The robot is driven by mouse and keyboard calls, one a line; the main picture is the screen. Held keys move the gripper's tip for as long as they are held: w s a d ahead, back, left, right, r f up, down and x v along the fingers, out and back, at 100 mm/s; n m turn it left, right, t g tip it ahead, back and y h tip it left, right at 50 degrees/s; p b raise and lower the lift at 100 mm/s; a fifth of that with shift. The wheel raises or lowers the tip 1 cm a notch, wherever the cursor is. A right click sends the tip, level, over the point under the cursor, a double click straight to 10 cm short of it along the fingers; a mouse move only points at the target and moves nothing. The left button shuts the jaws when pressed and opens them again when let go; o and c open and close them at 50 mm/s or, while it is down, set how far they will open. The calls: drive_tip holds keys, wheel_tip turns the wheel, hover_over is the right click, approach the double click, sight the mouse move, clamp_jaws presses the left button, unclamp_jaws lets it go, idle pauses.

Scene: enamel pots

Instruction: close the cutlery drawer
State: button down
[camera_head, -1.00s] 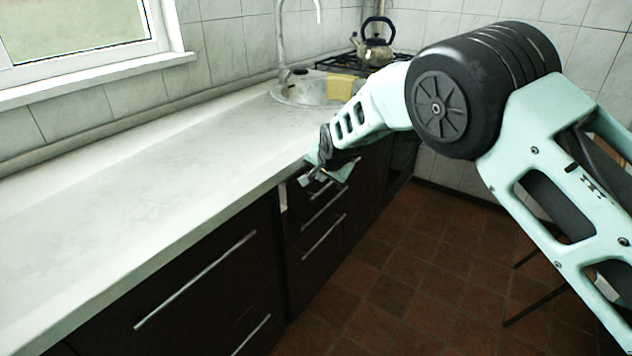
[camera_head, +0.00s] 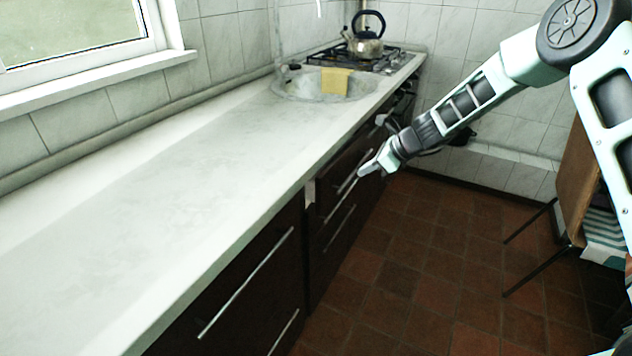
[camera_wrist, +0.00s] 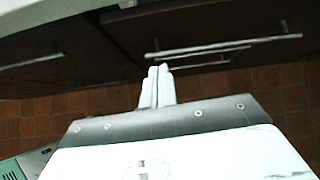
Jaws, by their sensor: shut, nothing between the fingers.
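The cutlery drawer appears to be the top dark drawer (camera_head: 328,196) under the worktop. A pale strip of its side shows at the near edge, so it stands slightly out from the cabinet. Its bar handle (camera_head: 346,184) runs along the front. My gripper (camera_head: 363,172) is shut and empty, in front of this drawer by the handle. In the wrist view the closed fingertips (camera_wrist: 158,70) point at a dark front (camera_wrist: 195,25) with a metal handle (camera_wrist: 200,48), just below it in the picture. I cannot tell whether they touch.
The white worktop (camera_head: 150,215) is clear. A sink (camera_head: 300,88) with a yellow cloth (camera_head: 335,80) and a hob with a kettle (camera_head: 364,38) lie beyond. A wooden chair (camera_head: 575,175) stands at the right. The tiled floor (camera_head: 430,255) between is free.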

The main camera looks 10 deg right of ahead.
approach(333, 186)
drive_tip(key=shift+m, duration=0.4)
drive_tip(key=x, duration=0.5)
drive_tip(key=shift+a+f, duration=0.25)
drive_tip(key=shift+f, duration=0.05)
